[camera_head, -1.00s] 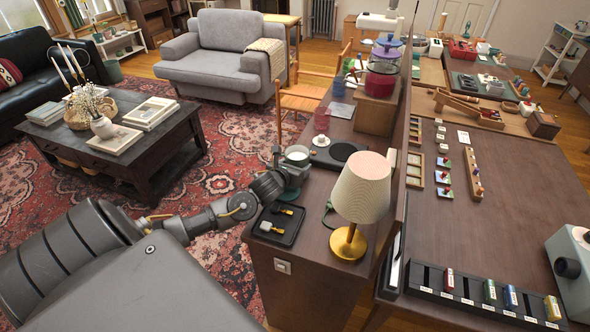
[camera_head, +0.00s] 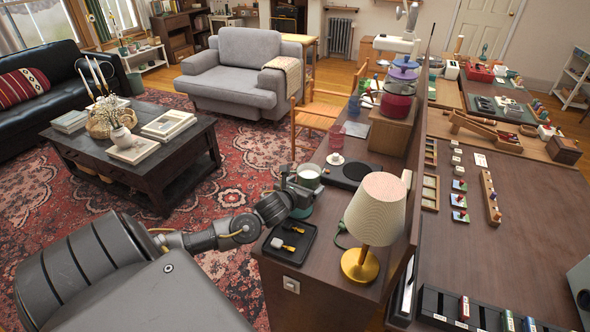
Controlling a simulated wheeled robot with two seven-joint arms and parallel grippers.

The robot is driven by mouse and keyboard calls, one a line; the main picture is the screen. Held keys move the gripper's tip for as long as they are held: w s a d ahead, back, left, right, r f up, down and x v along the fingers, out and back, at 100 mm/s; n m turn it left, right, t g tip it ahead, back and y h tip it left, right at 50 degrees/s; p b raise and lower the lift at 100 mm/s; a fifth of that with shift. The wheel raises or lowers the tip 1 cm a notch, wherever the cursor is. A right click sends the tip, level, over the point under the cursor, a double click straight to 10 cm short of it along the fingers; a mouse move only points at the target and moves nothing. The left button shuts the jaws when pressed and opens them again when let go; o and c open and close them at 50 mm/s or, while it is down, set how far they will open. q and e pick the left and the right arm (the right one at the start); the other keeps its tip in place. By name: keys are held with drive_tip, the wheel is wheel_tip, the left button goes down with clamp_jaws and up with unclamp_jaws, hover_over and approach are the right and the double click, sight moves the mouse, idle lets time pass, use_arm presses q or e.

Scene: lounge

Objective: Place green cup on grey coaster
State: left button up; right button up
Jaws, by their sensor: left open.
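A teal patch (camera_head: 303,212) shows just below the gripper, mostly hidden. A flat grey square (camera_head: 356,129) lies farther back on the cabinet; I cannot tell whether it is the grey coaster. My right gripper is not in view.
A black tray (camera_head: 272,250) with small items and a lamp (camera_head: 375,208) stand near the cabinet's front. A partition borders the right.

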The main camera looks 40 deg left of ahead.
use_arm(q)
drive_tip(key=b+v, duration=0.1)
drive_tip(key=v, duration=0.7)
drive_tip(key=shift+w, duration=0.1)
drive_tip(key=shift+s+d+r, duration=0.1)
drive_tip(key=shift+s+r, duration=0.15)
drive_tip(key=shift+s, duration=0.2)
